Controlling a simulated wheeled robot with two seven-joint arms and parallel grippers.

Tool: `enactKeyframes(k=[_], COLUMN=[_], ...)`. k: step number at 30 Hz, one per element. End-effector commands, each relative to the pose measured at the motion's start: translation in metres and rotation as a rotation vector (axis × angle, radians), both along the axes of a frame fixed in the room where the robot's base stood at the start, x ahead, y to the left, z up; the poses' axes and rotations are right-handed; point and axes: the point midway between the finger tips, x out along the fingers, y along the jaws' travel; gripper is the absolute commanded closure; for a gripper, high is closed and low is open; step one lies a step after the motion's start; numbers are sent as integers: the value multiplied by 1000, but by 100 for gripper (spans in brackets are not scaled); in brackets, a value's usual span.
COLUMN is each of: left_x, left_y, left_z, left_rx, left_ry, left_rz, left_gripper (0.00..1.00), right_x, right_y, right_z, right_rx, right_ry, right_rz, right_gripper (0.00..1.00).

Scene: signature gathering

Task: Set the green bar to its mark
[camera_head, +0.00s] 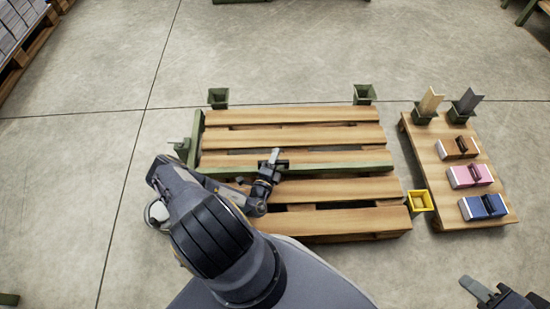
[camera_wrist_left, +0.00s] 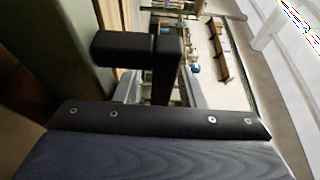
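A long green bar (camera_head: 340,166) lies across the wooden pallet (camera_head: 345,220), roughly along its slats. Another green bar (camera_head: 196,140) runs along the pallet's left edge. My left gripper (camera_head: 275,160) is at the long bar's middle, and one finger shows over it. The left wrist view shows a dark finger (camera_wrist_left: 135,46) beside a green surface (camera_wrist_left: 65,45) close to the camera. Whether the fingers grip the bar is not clear. My right gripper (camera_head: 505,290) is at the bottom right, partly cut off, with its fingers apart and empty. No distinct mark shows.
Two green sockets (camera_head: 218,98) (camera_head: 364,94) stand behind the pallet. A green bracket (camera_head: 182,148) is at its left. A yellow box (camera_head: 420,201) stands at its right. A smaller pallet (camera_head: 447,218) holds coloured blocks and two green holders.

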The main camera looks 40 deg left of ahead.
Motion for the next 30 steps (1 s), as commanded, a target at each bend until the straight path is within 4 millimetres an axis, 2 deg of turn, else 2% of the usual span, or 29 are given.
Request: enactKeyframes(k=[4,12,15,20,30], left_x=[-14,-57,-68,-74,-74], left_y=[-4,-18,-21,-24,-24], left_z=[1,1,0,0,0], left_rx=[-2,-2,-2,-1,0], left_ry=[3,3,3,0,0], left_rz=[1,2,1,0,0], left_gripper=[64,64,64,64,64], right_x=[0,0,0,0,0], right_y=[0,0,0,0,0], right_z=[6,19,21,21,21], right_rx=[0,0,0,0,0], right_ry=[0,0,0,0,0], right_rz=[0,0,0,0,0], right_gripper=[64,64,64,64,64])
